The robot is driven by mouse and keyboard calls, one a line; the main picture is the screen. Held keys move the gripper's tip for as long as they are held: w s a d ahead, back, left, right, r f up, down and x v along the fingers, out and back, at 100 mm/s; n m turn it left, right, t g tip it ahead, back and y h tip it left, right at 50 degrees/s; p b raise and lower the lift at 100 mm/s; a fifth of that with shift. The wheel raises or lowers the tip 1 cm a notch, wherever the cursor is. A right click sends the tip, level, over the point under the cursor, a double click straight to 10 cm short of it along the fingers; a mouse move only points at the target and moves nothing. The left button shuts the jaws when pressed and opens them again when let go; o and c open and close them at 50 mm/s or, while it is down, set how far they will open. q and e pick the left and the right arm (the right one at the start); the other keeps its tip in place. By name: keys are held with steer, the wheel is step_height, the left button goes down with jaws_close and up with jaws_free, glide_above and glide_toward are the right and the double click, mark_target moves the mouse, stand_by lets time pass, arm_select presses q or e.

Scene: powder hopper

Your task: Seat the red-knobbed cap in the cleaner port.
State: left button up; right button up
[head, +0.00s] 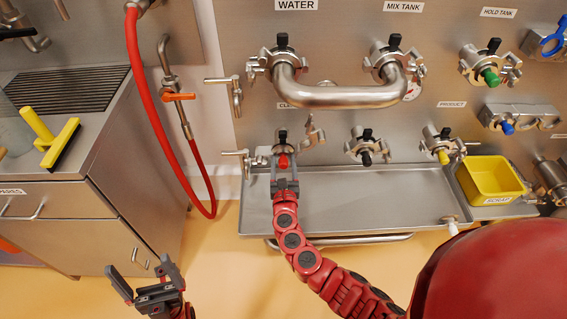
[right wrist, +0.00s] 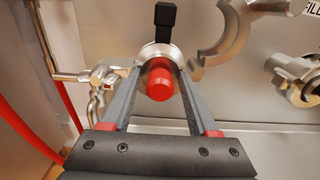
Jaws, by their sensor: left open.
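The cap's red knob (head: 283,161) shows between the fingers of my right gripper (head: 284,163), in front of the cleaner port (head: 282,141). In the right wrist view the red knob (right wrist: 160,80) is centred, with a steel rim behind it. My right gripper's fingertips (right wrist: 160,68) lie at either side of that rim and appear shut on the cap. The cap lines up with the port; how deep it sits is hidden. A clamp half (head: 314,133) stands swung out right of the port. My left gripper (head: 144,280) is open and empty, low at left.
A steel tray (head: 350,207) lies below the ports, with a yellow scrap bin (head: 492,180) at its right. A curved pipe (head: 340,97) juts out above. A red hose (head: 150,100) hangs left. A yellow squeegee (head: 60,145) lies on the left counter.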

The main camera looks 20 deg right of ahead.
steer(key=o, duration=0.5)
steer(key=shift+f, duration=0.1)
steer(key=shift+b+v, duration=0.8)
steer(key=shift+v, duration=7.95)
